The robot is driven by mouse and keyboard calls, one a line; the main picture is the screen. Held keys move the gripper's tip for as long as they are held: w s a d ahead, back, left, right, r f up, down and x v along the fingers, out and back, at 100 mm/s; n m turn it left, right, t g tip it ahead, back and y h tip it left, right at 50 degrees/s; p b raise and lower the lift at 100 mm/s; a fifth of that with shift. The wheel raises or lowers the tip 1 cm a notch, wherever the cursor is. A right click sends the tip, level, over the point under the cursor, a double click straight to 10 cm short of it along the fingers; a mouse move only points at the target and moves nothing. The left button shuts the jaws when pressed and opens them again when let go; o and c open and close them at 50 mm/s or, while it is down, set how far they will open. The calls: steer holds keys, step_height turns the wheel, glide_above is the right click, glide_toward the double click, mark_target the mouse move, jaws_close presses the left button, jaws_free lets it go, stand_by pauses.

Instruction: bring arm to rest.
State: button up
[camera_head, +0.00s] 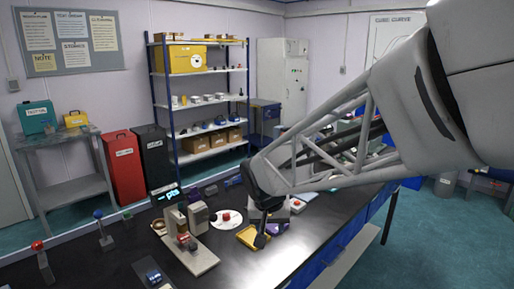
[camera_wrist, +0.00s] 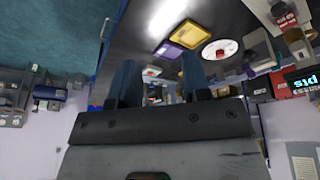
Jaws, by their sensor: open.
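My arm reaches in from the right in the head view. My gripper (camera_head: 262,228) hangs above the black bench, near the yellow tray (camera_head: 248,237). In the wrist view my gripper (camera_wrist: 158,78) shows two dark blue fingers spread apart with nothing between them. The yellow tray also shows in the wrist view (camera_wrist: 190,33), beyond the fingers. A white round plate (camera_head: 231,224) with a red piece (camera_head: 226,216) lies left of the gripper. How high the fingertips are above the bench is hard to tell.
A beige-based rheometer-like device (camera_head: 190,254) stands on the bench (camera_head: 130,243) left of the plate. Small lever-like items (camera_head: 102,230) stand at the bench's left. Shelves (camera_head: 202,100), a red bin (camera_head: 123,166) and a grey cabinet (camera_head: 284,80) are behind. The bench front looks clear.

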steer(key=s+d, duration=0.5)
steer(key=s, duration=0.3)
steer(key=s+d+r, duration=0.1)
steer(key=s+d, duration=0.4)
steer(key=s, duration=0.3)
steer(key=s+d+g, duration=0.1)
steer(key=s+d, duration=0.4)
steer(key=s, duration=0.3)
steer(key=shift+s+d+r, duration=0.15)
steer(key=shift+s+r, duration=0.1)
steer(key=shift+r, duration=0.1)
